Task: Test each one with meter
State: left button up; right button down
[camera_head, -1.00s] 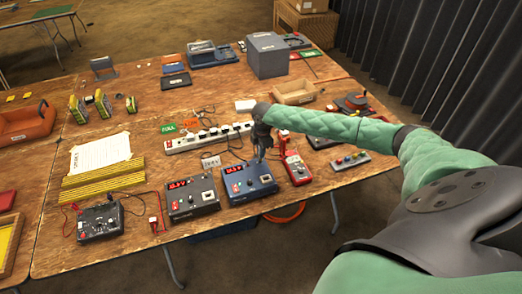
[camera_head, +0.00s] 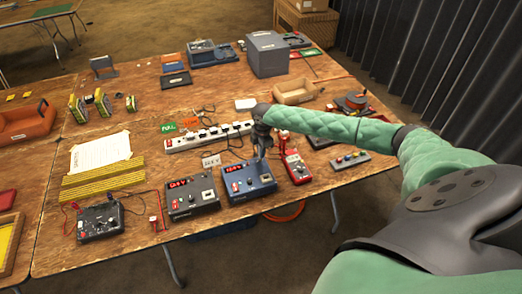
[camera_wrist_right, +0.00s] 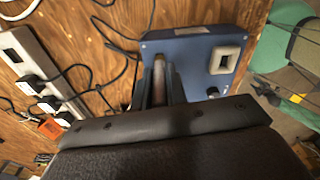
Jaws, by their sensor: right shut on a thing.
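My right gripper (camera_head: 261,155) hangs over the back part of a blue box with a red display (camera_head: 248,180). In the right wrist view the gripper (camera_wrist_right: 160,85) is shut on a narrow brownish cylindrical thing (camera_wrist_right: 159,70), held upright between the fingers at the blue box (camera_wrist_right: 190,45). I cannot tell whether it touches the box. A grey box with a red display (camera_head: 192,196) stands to the left. A red meter-like device (camera_head: 297,168) stands just right of the gripper. A dark device with red leads (camera_head: 100,221) lies at the front left. My left gripper is out of view.
A white power strip (camera_head: 207,137) with plugs and cables lies behind the boxes. A green FULL card (camera_head: 168,128) and an orange card (camera_head: 191,123) lie near it. Bare wood shows left of centre.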

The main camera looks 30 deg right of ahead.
jog(key=c, duration=1.3)
grip_release()
jog(key=shift+o, duration=0.3)
jog(key=shift+o, duration=1.1)
jog(key=shift+r, duration=0.15)
jog(key=shift+r+p, duration=2.05)
jog(key=shift+r, duration=1.6)
